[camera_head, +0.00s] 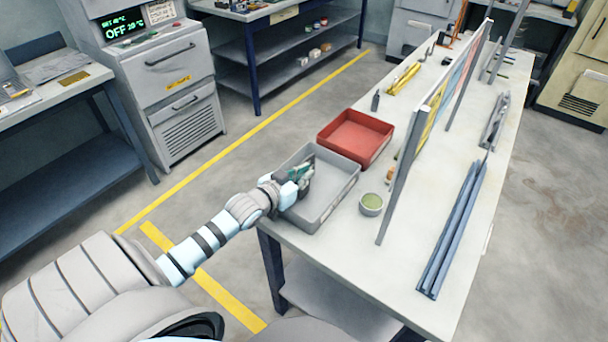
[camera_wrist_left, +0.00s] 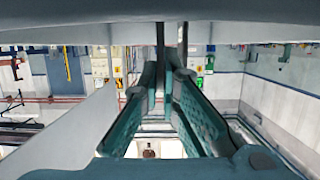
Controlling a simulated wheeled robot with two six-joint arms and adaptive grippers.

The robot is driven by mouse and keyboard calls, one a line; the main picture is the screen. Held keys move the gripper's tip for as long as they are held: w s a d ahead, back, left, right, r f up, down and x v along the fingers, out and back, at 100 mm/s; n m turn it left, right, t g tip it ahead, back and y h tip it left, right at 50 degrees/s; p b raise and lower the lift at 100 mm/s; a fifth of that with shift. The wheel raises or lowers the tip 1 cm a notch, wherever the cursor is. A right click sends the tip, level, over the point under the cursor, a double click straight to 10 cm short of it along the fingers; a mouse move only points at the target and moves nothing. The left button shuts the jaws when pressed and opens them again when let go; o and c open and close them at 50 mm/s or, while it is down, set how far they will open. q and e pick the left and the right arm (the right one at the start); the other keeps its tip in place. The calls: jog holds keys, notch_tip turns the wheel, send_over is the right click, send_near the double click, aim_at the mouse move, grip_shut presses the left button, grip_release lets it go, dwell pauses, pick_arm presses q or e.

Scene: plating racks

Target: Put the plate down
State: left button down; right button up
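My left gripper (camera_head: 304,172) is low over the near part of the grey tray (camera_head: 346,184), at its left side. In the left wrist view its teal fingers (camera_wrist_left: 172,62) run close together, with a narrow gap between the tips and background showing through it. A smooth grey band crosses the top of that view at the tips, and a pale flat panel stands at the left; I cannot tell whether either is a plate or a tray wall. No plate can be made out for certain in the head view. My right gripper is not in view.
A red tray (camera_head: 356,137) stands just beyond the grey one. A small bowl with greenish contents (camera_head: 371,204) is to its right. An upright panel (camera_head: 440,105) runs along the bench (camera_head: 370,258); long blue-grey bars (camera_head: 453,230) lie to the right.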

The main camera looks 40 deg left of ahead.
pick_arm(q)
jog(key=c, duration=1.8)
grip_release()
jog(key=shift+f, duration=0.1)
jog(key=shift+s+r, duration=0.2)
jog(key=shift+r, duration=0.05)
jog(key=p+v, duration=0.5)
jog(key=v, duration=0.6)
jog(key=shift+s+p, duration=0.25)
jog(key=shift+p, duration=0.05)
